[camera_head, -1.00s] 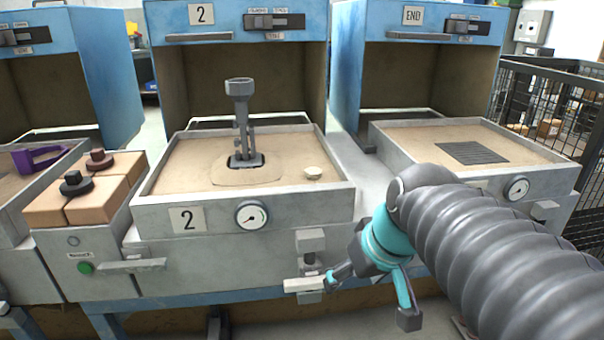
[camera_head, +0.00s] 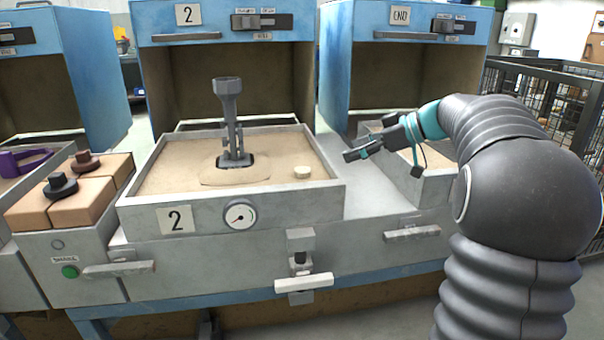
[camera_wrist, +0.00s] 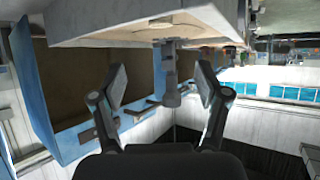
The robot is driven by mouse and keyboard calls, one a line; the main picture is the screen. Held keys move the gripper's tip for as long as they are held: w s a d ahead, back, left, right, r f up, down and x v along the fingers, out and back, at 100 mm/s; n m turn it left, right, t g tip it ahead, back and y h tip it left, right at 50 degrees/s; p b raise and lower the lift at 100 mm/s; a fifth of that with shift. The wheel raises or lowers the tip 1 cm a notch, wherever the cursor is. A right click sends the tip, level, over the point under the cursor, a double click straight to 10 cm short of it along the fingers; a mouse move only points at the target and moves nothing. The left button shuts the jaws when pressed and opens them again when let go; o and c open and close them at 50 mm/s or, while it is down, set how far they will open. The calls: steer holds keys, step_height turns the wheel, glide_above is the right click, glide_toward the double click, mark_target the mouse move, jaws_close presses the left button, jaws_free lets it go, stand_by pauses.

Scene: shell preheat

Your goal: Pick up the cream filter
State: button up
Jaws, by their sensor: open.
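The cream filter (camera_head: 303,172) is a small, pale round disc. It lies on the sand in the tray of station 2 (camera_head: 250,207), near the tray's right side. My gripper (camera_head: 382,160) is open and empty, to the right of the filter and apart from it. It is over the gap between the station 2 tray and the END tray. In the wrist view the two fingers (camera_wrist: 160,82) are spread wide with nothing held. I cannot make out the filter in the wrist view.
A tall grey funnel-topped piece (camera_head: 229,115) stands in the sand left of the filter. Blue hoods (camera_head: 228,55) rise behind the trays. Brown blocks with dark knobs (camera_head: 80,200) stand at left. A wire cage (camera_head: 535,110) is at right.

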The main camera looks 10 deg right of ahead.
glide_toward(305, 169)
steer(key=x, duration=0.3)
steer(key=shift+a+r, duration=0.15)
steer(key=shift+a, duration=0.1)
steer(key=shift+f+p+x, duration=0.25)
steer(key=shift+p+x, duration=0.05)
steer(key=shift+x, duration=2.35)
steer(key=shift+s+d, duration=0.1)
steer(key=shift+d, duration=0.05)
steer(key=c, duration=0.9)
